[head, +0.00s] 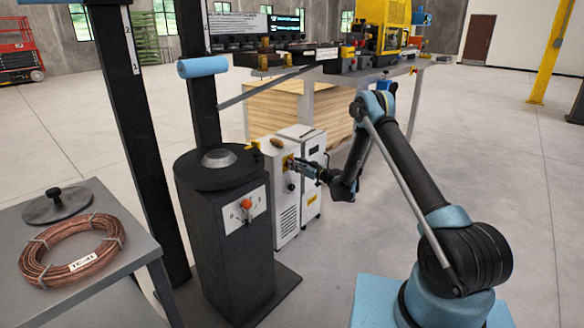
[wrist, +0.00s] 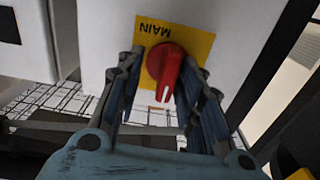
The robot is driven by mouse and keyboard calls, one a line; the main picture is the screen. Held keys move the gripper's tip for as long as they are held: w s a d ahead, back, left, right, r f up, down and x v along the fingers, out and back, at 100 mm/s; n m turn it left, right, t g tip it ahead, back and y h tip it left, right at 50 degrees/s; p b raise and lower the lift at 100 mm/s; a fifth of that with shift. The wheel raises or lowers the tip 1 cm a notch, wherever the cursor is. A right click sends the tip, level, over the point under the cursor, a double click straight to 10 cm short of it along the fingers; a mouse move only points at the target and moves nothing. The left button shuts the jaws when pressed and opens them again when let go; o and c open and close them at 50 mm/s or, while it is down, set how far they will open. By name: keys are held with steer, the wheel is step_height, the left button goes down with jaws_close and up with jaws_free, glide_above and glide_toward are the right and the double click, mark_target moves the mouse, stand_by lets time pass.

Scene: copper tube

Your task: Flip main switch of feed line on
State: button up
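The main switch is a red rotary knob (wrist: 165,68) on a yellow plate (wrist: 196,38) lettered MAIN, which reads upside down in the wrist view. The knob's white mark points toward the bottom of that view. The plate is on the front of a white cabinet (head: 287,212), where the yellow shows small beside my gripper (head: 303,166) in the head view. My gripper (wrist: 163,72) is open, with one finger on each side of the knob. Gaps show between knob and fingers, so it is not clamped. Whether a fingertip touches the plate I cannot tell.
A black pedestal (head: 222,262) with an orange knob (head: 246,204) on a white panel stands left of the cabinet. A copper coil (head: 72,250) lies on a grey table (head: 130,255) at left. A dark post (head: 150,150) rises behind.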

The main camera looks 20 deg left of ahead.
steer(key=shift+s, duration=0.1)
steer(key=v, duration=0.7)
steer(key=shift+d, duration=0.25)
steer(key=s+d+r+m+g+h, duration=0.1)
steer(key=s+d+r+h, duration=0.15)
steer(key=d+r, duration=0.65)
steer(key=s+d+r+m+g+h, duration=0.15)
steer(key=s+d+r, duration=0.3)
steer(key=r, duration=0.75)
steer(key=s+d+r+m+h, duration=0.1)
steer(key=s+d+r+h, duration=0.25)
steer(key=s+d, duration=0.4)
steer(key=s+d+f+m+h, duration=0.2)
steer(key=s+d+m+h, duration=0.1)
steer(key=s+d, duration=0.7)
steer(key=s+d+f+m+g+h, duration=0.1)
steer(key=s+d+f+m+h, duration=0.1)
steer(key=s+d, duration=0.8)
steer(key=s+d+f+m+g+h, duration=0.1)
steer(key=s+d+f+m+h, duration=0.2)
steer(key=s+d, duration=0.7)
steer(key=s+m+h, duration=0.1)
steer(key=s, duration=0.7)
steer(key=shift+s, duration=0.35)
